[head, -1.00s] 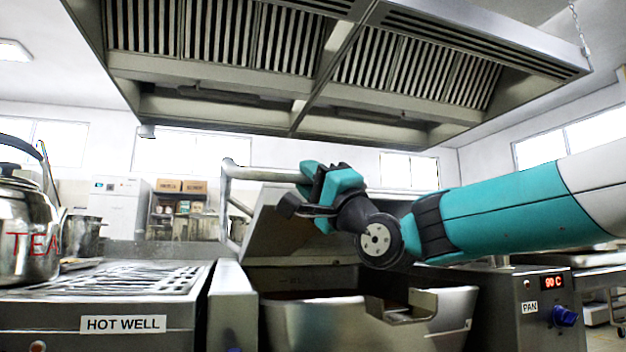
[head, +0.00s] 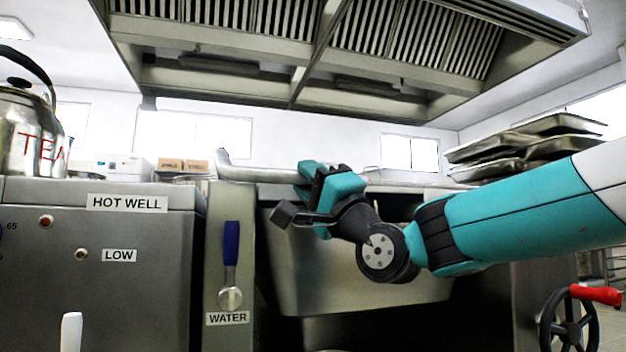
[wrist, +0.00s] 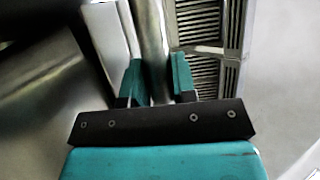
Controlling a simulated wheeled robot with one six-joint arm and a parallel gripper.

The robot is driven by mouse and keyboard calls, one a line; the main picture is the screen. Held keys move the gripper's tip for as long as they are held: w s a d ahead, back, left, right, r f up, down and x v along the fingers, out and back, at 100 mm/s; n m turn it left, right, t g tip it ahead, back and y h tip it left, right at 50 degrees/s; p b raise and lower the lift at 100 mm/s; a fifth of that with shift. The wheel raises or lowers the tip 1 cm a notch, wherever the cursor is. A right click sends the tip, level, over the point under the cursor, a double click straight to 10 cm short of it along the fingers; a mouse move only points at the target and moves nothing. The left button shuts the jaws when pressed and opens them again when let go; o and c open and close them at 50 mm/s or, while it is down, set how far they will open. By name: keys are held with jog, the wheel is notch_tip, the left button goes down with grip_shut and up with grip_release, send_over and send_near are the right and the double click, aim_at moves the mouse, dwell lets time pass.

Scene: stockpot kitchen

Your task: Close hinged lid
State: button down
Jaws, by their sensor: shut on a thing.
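The pan (head: 340,285) is a steel vessel in the middle of the head view. Its lid (head: 415,188) shows as a thin, nearly level band along the top, seen almost edge-on. I cannot tell whether it rests fully on the rim. The lid's round metal handle bar (head: 262,174) runs across in front of it from the left. My gripper (head: 303,188) is shut on this bar. The wrist view shows the bar (wrist: 152,45) between the two teal fingers of my gripper (wrist: 155,80). My gripper and arm hide part of the lid and rim.
The hot well (head: 120,260) stands at left with a tea kettle (head: 28,135) on top. A blue-handled water lever (head: 230,262) is beside the pan. Stacked trays (head: 525,145) and a red-handled wheel (head: 570,318) are at right. An extractor hood (head: 330,70) hangs above.

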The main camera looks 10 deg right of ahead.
jog(key=shift+w+a+f+h, duration=0.1)
jog(key=shift+w+f+h, duration=0.15)
jog(key=shift+f, duration=0.55)
jog(key=c, duration=0.9)
grip_release()
jog(key=shift+s+r, duration=0.1)
jog(key=shift+r, duration=0.15)
jog(key=b+v, duration=0.6)
jog(key=v, duration=1.1)
jog(key=shift+s+f+b, duration=0.1)
jog(key=shift+s+b, duration=0.05)
jog(key=shift+b, duration=0.25)
